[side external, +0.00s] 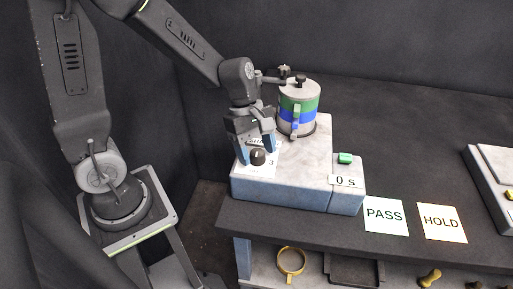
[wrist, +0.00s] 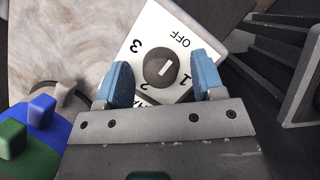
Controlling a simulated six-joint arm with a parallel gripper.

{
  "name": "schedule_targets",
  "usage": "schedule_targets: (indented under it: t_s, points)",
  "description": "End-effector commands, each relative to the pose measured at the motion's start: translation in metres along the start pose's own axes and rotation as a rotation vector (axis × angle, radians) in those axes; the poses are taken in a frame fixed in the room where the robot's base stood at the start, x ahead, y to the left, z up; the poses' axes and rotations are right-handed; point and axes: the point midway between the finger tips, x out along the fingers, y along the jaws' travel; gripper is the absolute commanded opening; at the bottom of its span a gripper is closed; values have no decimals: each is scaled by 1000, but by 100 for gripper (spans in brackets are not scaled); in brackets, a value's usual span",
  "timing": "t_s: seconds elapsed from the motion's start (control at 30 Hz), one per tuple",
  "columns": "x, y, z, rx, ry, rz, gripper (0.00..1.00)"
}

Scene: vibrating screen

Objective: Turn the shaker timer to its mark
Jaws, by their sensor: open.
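The timer knob (side external: 258,157) is a dark round dial on a white plate (side external: 262,171) at the left of the shaker base (side external: 290,192). In the wrist view the knob (wrist: 160,70) carries a short white line, slanted toward the gap between OFF and 1. OFF, 1, 2 and 3 are printed around it; part of the plate's lettering is hidden by my gripper. My gripper (wrist: 163,78) is open, its blue fingers on either side of the knob with gaps visible. The side view shows my gripper (side external: 256,154) right at the knob.
A sieve stack (side external: 299,105) with green and blue bands stands on the base behind the knob. A green button (side external: 345,158) and a "0 S" display (side external: 346,181) are at right. PASS (side external: 386,215) and HOLD (side external: 441,222) cards lie on the bench. A brass ring (side external: 291,262) sits below.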

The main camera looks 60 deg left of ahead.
Motion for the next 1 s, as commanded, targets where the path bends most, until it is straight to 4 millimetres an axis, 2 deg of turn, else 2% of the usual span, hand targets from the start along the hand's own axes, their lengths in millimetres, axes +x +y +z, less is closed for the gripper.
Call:
schedule_targets:
  t_s: [0.17,0.63,1.0]
  points:
    - [0,0,0,0,0,0,61]
    - [0,0,0,0,0,0,16]
    - [0,1,0,64,-1,-27,16]
